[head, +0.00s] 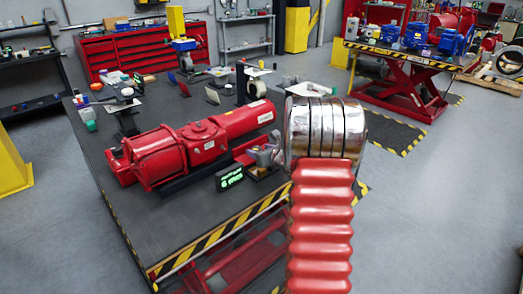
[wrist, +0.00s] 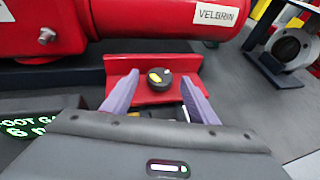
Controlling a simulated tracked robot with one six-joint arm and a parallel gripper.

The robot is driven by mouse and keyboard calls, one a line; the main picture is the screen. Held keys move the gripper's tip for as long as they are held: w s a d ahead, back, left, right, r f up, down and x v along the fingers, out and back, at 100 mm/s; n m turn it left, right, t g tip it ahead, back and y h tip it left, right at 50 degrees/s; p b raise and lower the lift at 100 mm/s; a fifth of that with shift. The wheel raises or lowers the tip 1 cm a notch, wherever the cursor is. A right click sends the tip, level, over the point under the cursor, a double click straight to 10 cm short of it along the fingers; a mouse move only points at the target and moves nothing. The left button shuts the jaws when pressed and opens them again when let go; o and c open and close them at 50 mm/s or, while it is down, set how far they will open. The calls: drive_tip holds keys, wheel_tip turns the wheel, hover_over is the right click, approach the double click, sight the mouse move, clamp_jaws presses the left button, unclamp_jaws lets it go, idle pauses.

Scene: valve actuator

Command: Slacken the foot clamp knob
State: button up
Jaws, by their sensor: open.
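The foot clamp knob (wrist: 158,79) is small, round and black with a yellow mark; it sits on a red bracket (wrist: 187,64) below the red actuator (wrist: 75,22) in the wrist view. My gripper (wrist: 159,77) is open, with its two purple fingers apart on the left and right of the knob in the picture. I cannot tell how far the fingertips stand from it. The knob cannot be made out there.
A small black display with green text (head: 230,178) stands on the bench left of my gripper; it also shows in the wrist view (wrist: 30,122). A grey round fitting (wrist: 291,49) stands at the right. The bench's front edge (head: 215,235) has yellow-black stripes.

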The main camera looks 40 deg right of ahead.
drive_tip(key=shift+w+d+f, duration=0.1)
drive_tip(key=shift+w+f, duration=0.05)
drive_tip(key=shift+w, duration=0.2)
